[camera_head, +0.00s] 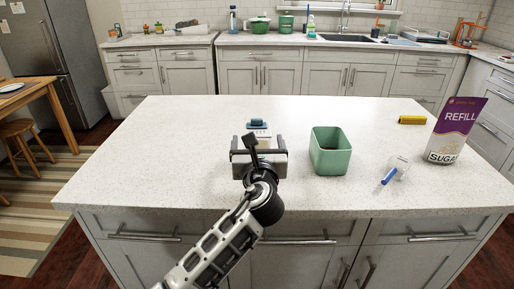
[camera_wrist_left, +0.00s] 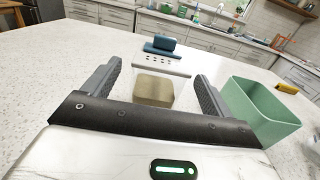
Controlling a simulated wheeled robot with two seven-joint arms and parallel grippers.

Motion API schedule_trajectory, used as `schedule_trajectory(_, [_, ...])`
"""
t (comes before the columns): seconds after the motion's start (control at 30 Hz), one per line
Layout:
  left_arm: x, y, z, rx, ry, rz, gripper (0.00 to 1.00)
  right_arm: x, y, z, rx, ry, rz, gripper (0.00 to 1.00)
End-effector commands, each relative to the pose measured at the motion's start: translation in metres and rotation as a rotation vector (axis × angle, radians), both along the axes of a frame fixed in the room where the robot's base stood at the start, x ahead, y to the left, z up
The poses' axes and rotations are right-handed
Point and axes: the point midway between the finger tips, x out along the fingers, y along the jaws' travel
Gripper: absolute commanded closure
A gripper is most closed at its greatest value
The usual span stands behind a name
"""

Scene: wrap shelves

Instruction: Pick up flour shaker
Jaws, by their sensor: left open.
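The flour shaker appears to be the clear container with a blue top (camera_head: 257,124), on the white counter just beyond my left gripper. In the left wrist view its blue top (camera_wrist_left: 162,45) is at the far end, and a tan mass (camera_wrist_left: 153,91) shows in the clear body nearer me. My left gripper (camera_head: 258,144) is open. In the left wrist view its two fingers (camera_wrist_left: 153,82) stand apart on either side of the tan part, with gaps at both sides. The gripper hides the near part of the shaker in the head view. My right gripper is not in view.
An open green canister (camera_head: 330,158) stands close to the right of my left gripper. Farther right are a clear cup with a blue handle (camera_head: 389,176), a sugar refill bag (camera_head: 454,130) and a yellow item (camera_head: 412,119). The counter's left side (camera_head: 150,150) is clear.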

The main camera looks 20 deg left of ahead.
Motion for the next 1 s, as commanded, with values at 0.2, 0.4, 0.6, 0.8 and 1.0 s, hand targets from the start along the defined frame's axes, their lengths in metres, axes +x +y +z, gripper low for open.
schedule_trajectory(0.2, [0.023,0.009,0.003,0.000,0.000,0.001,0.15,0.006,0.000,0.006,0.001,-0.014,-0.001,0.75])
schedule_trajectory(0.4, [0.047,0.017,0.002,-0.001,0.002,0.000,0.15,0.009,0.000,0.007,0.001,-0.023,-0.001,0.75])
schedule_trajectory(0.6, [0.050,0.018,0.002,-0.001,0.002,-0.001,0.15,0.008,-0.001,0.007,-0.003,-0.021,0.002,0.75])
schedule_trajectory(0.8, [0.050,0.018,0.002,-0.001,0.002,-0.001,0.48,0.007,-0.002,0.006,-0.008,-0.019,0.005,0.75])
schedule_trajectory(1.0, [0.050,0.018,0.003,-0.001,-0.001,-0.002,0.71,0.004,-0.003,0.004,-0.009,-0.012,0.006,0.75])
